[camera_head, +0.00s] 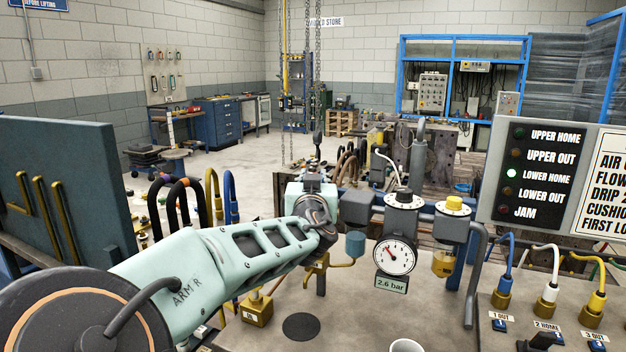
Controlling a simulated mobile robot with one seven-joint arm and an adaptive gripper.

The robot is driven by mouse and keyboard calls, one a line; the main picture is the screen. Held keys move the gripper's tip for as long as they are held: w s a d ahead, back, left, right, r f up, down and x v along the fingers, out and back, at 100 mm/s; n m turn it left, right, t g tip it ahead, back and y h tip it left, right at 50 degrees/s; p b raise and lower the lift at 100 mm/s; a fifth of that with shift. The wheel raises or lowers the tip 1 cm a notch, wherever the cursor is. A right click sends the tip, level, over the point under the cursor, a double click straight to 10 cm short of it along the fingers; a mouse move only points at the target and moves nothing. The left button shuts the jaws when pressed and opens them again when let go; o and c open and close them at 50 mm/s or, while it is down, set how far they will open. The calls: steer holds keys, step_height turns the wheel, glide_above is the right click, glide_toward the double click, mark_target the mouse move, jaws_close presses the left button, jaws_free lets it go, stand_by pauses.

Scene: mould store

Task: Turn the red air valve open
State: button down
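My mint-green arm reaches from the lower left to the middle of the view. Its far end, where my gripper (318,212) is, stands at the air line, left of the regulator. The fingers cannot be made out, so I cannot tell if they are open or shut. No red valve handle can be picked out; the arm's end covers part of the air line there. The round pressure gauge (394,256) hangs under the dark regulator (402,213), and its display (391,284) reads 2.6 bar.
A yellow-topped unit (453,219) with an amber bowl stands right of the gauge. A lamp panel (537,172) shows LOWER HOME lit. Cabled connectors (548,298) stand at lower right. A white cup (406,346) is at the front edge. A dark blue panel (70,190) stands left.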

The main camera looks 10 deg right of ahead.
steer(key=shift+d+r+n+t+y+b, duration=0.15)
steer(key=shift+n+y+b, duration=0.2)
steer(key=shift+n+y, duration=0.55)
steer(key=shift+d+n+t+y+b, duration=0.15)
steer(key=shift+n+y+b, duration=0.25)
steer(key=shift+y, duration=0.9)
steer(key=shift+a+n+g+y+b, duration=0.2)
steer(key=shift+n+y+b, duration=0.4)
steer(key=shift+y, duration=0.3)
steer(key=shift+a+n+g+y+b, duration=0.15)
steer(key=shift+n+y+b, duration=0.25)
steer(key=shift+n+y, duration=0.4)
steer(key=c, duration=1.6)
jaws_free()
steer(key=shift+d, duration=0.1)
steer(key=v, duration=1.2)
